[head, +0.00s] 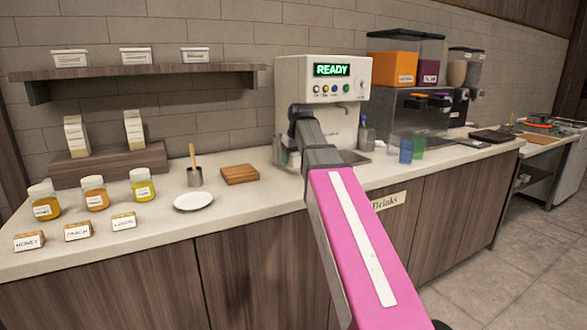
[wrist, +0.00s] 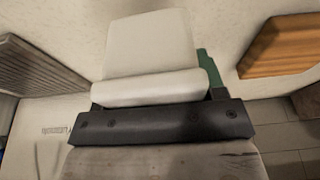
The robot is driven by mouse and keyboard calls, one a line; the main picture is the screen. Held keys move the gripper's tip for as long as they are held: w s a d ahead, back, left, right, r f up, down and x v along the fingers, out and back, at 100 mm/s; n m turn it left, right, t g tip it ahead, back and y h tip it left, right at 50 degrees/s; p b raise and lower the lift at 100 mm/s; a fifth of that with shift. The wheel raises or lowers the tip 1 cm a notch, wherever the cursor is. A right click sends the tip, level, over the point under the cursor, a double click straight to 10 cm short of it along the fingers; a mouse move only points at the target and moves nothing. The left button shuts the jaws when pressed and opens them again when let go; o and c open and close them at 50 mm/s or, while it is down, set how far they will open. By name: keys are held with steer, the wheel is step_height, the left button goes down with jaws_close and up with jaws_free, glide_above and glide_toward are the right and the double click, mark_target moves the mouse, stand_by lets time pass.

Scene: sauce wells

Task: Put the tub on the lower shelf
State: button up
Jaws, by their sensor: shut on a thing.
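In the wrist view my gripper (wrist: 160,122) is shut on a pale, whitish tub-like thing (wrist: 150,45) with a rounded rim. Its label, if any, does not show. In the head view my arm reaches toward the front of the white drinks machine, and the arm hides the gripper and most of what it holds. Three white labelled tubs stand in a row on the wall shelf (head: 150,70): left (head: 69,58), middle (head: 136,56) and right (head: 195,54). Below it, a low wooden stepped shelf (head: 105,165) on the counter bears two cartons, with bare wood beside them.
The drinks machine (head: 345,70) reads READY. Jars (head: 96,193) with name blocks (head: 78,231), a white plate (head: 193,201), a metal cup with a wooden handle (head: 194,176) and a wooden board (head: 240,174) stand on the counter. Blue and green cups (head: 406,150) stand to the right.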

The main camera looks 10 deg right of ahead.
mark_target(294, 175)
steer(key=shift+f, duration=2)
steer(key=shift+f, duration=0.15)
steer(key=o, duration=1.1)
